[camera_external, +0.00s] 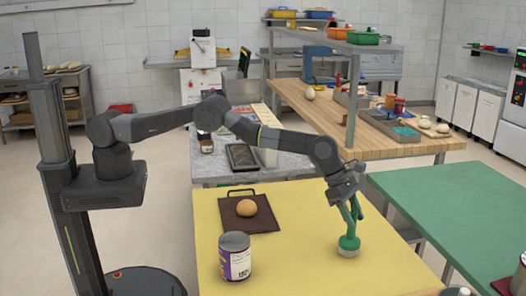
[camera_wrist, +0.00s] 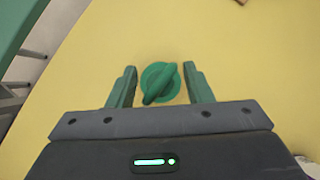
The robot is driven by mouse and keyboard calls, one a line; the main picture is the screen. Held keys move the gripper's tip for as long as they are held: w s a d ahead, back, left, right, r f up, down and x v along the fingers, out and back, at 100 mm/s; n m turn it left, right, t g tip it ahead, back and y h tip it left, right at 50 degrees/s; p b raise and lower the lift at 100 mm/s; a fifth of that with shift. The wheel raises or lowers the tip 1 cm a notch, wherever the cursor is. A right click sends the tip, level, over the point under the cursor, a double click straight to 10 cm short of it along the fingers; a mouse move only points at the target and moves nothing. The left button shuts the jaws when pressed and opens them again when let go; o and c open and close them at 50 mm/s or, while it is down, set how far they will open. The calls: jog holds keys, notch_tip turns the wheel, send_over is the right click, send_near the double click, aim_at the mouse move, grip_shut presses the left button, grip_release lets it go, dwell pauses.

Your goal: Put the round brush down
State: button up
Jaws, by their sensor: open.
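The round brush (camera_external: 349,246) has a green handle and a pale base. It stands upright on the yellow table (camera_external: 290,270) near the table's right side. In the wrist view the brush (camera_wrist: 160,83) is a green disc with a handle seen from above. My gripper (camera_external: 352,212) is open around the handle, just above the brush's base. In the wrist view my gripper (camera_wrist: 158,85) has one green finger on each side of the brush, with yellow gaps between. The lower part of the brush is hidden in the wrist view.
A purple-labelled can (camera_external: 235,258) stands at the table's front left. A dark board (camera_external: 236,222) with a round bun (camera_external: 246,208) lies behind it. A green table (camera_external: 450,210) stands to the right. The yellow surface between can and brush is clear.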

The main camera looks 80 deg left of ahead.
jog(key=shift+s+a+r, duration=0.15)
jog(key=shift+a+r, duration=0.05)
jog(key=shift+r, duration=0.4)
jog(key=b+v, duration=0.3)
jog(key=v, duration=0.8)
jog(key=shift+s, duration=0.1)
